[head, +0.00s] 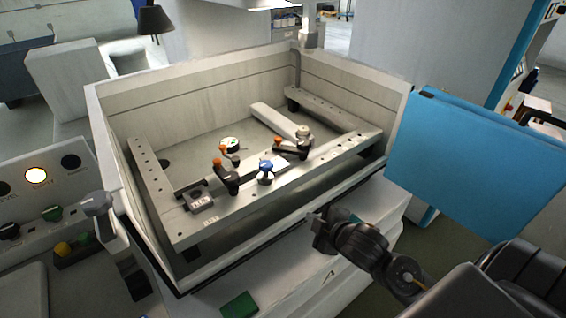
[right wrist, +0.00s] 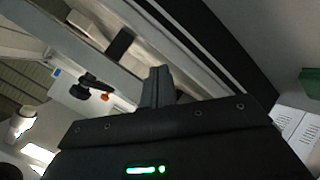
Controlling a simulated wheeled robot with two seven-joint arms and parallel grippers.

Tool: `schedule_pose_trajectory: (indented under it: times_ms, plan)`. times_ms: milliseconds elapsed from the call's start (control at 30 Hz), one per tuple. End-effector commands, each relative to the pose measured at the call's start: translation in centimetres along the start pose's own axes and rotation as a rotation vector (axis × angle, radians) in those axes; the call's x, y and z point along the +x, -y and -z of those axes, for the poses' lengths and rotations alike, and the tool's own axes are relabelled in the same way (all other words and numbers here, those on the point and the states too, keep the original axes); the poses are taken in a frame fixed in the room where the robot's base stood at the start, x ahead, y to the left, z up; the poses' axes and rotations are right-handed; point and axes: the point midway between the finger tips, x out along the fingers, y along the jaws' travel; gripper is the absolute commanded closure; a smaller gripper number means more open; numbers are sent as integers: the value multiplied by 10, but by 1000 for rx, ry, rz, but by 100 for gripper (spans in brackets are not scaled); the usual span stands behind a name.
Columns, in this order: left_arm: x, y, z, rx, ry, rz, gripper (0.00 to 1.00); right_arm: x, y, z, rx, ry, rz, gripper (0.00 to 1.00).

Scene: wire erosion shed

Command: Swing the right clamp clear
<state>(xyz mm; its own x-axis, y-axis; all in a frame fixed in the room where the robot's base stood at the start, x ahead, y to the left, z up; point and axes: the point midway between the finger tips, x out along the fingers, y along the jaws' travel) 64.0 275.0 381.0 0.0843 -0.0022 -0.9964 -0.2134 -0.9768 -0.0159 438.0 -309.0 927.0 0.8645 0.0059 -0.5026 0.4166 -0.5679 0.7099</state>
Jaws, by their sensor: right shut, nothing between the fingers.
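The right clamp (head: 290,149) is a dark arm with an orange end, mounted on the front rail of the metal frame in the tank. Its orange end points left in the head view. A dark arm with an orange end (right wrist: 97,88) also shows in the right wrist view, but I cannot tell which clamp it is. The left clamp (head: 227,178), similar with an orange end, sits further left on the rail. My right gripper (head: 321,232) is outside the tank's front wall, apart from the clamps. Its fingers (right wrist: 158,84) are shut and empty. My left gripper is not in view.
The tank's pale front wall (head: 258,238) stands between my right gripper and the frame. A blue knob (head: 266,168) stands between the clamps, with a round white dial (head: 231,144) behind. A blue panel (head: 478,160) is at right. A green block (head: 239,304) lies in front.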

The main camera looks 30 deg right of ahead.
Motion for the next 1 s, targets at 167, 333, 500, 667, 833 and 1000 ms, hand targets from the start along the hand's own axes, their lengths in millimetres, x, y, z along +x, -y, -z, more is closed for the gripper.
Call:
schedule_pose_trajectory:
  times_ms: [167,333,500,667,833,1000]
  plan:
    - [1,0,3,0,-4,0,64,-13,-87,56,-359,-203,-225,100]
    - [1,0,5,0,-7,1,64,-25,-116,79,-510,-274,-321,100]
    - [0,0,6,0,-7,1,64,-26,-120,83,-531,-284,-335,100]
    - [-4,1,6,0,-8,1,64,-17,-124,87,-527,-282,-335,100]
    - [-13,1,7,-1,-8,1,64,10,-132,98,-524,-282,-334,100]
    - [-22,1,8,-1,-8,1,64,43,-140,111,-524,-282,-333,100]
